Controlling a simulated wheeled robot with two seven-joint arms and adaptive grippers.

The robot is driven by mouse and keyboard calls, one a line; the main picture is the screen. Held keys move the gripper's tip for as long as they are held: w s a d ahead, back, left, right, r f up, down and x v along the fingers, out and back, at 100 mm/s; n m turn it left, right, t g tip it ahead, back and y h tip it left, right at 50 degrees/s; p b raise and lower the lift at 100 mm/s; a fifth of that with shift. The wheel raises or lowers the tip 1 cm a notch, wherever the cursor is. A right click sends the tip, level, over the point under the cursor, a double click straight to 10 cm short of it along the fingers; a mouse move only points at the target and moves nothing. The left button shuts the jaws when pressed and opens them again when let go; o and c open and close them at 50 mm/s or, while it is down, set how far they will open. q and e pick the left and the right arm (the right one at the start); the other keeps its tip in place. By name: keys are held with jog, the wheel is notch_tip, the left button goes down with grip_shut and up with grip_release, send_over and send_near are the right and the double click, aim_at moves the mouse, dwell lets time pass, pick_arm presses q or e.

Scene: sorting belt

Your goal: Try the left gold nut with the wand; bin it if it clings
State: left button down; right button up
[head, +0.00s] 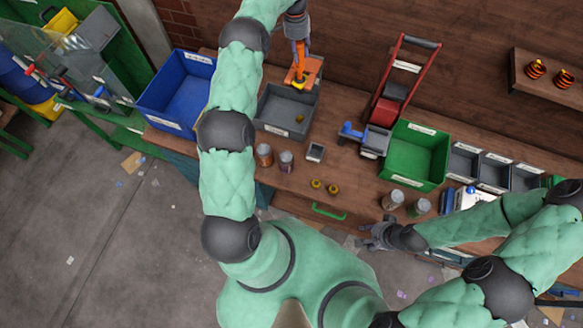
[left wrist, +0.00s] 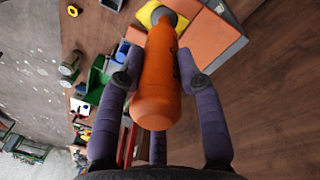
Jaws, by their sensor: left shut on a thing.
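Two gold nuts lie side by side on the bench, the left one (head: 316,184) and the right one (head: 333,189). A third gold piece (head: 299,118) lies in the grey tray (head: 270,128). My left gripper (head: 298,36) is shut on the orange wand handle (head: 300,52), which also fills the middle of the left wrist view (left wrist: 157,90). The wand's yellow and dark end (left wrist: 160,14) is at the orange block (left wrist: 213,42); I cannot tell whether it touches. My right gripper (head: 376,236) is low near the bench's front edge, its fingers too small to judge.
A blue bin (head: 158,113) stands left of the tray, a green bin (head: 415,170) to the right. Jars (head: 264,155) and a small grey box (head: 315,152) stand between tray and nuts.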

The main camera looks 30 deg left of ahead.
dwell(0.4)
pick_arm(q)
jog(key=shift+f+b, duration=0.75)
jog(key=shift+f, duration=0.6)
